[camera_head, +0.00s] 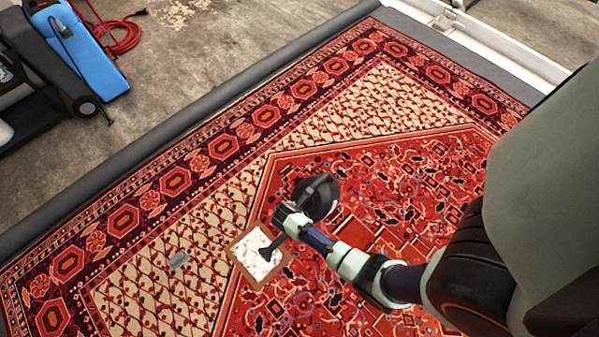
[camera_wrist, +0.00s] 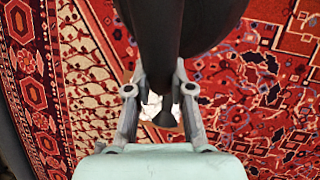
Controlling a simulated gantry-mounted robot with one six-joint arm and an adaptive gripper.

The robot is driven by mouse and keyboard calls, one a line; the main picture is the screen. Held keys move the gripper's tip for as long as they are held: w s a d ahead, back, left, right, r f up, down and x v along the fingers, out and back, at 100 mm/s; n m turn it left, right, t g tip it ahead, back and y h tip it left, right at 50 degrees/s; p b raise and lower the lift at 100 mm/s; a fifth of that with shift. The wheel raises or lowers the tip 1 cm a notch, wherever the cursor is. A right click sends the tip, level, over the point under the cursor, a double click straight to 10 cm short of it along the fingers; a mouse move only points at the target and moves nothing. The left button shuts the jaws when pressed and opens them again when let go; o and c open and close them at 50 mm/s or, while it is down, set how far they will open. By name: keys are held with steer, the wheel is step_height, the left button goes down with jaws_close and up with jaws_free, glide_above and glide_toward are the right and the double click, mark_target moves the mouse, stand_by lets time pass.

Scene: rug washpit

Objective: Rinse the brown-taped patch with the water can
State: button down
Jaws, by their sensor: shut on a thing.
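The water can (camera_head: 318,196) is black, with a round body and a long spout. My gripper (camera_head: 292,217) is shut on it and holds it over the rug. The spout slants down to the left, its flared end in front of the brown-taped patch (camera_head: 236,246). The patch is a brown tape square around white, foamy-looking stuff. I cannot make out any water. In the wrist view the can (camera_wrist: 160,40) lies between the two fingers of my gripper (camera_wrist: 160,88). It hides most of the patch; only bits of white show beside the spout.
The red patterned rug (camera_head: 400,160) fills the floor below, with a grey edge (camera_head: 200,108) along its far side. A blue machine (camera_head: 88,45), red cord (camera_head: 122,38) and black cart (camera_head: 35,110) stand beyond the edge.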

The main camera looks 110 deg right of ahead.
steer(key=w+d+b, duration=0.3)
steer(key=d+b, duration=0.3)
steer(key=d, duration=0.1)
steer(key=w+d+b, duration=0.3)
steer(key=d+b, duration=0.3)
steer(key=d, duration=0.1)
steer(key=shift+s+d+p, duration=0.65)
steer(key=shift+s+p, duration=0.75)
steer(key=shift+s, duration=1.15)
steer(key=s+a+p, duration=0.1)
steer(key=a+p, duration=0.1)
steer(key=s+a+p, duration=0.1)
steer(key=a+p, duration=0.3)
steer(key=a, duration=0.1)
steer(key=shift+s+r+p, duration=0.3)
steer(key=shift+s, duration=0.1)
steer(key=s+a+p, duration=0.1)
steer(key=a, duration=0.1)
steer(key=s+a+p, duration=0.1)
steer(key=a+p, duration=0.1)
steer(key=s+a+p, duration=0.1)
steer(key=a+p, duration=0.1)
steer(key=shift+a, duration=0.4)
steer(key=shift+s+a+f+p, duration=0.1)
steer(key=shift+s+a+p, duration=0.25)
steer(key=shift+a, duration=0.35)
steer(key=shift+s+a+f+p, duration=0.1)
steer(key=shift+s+a+p, duration=0.25)
steer(key=shift+a, duration=0.35)
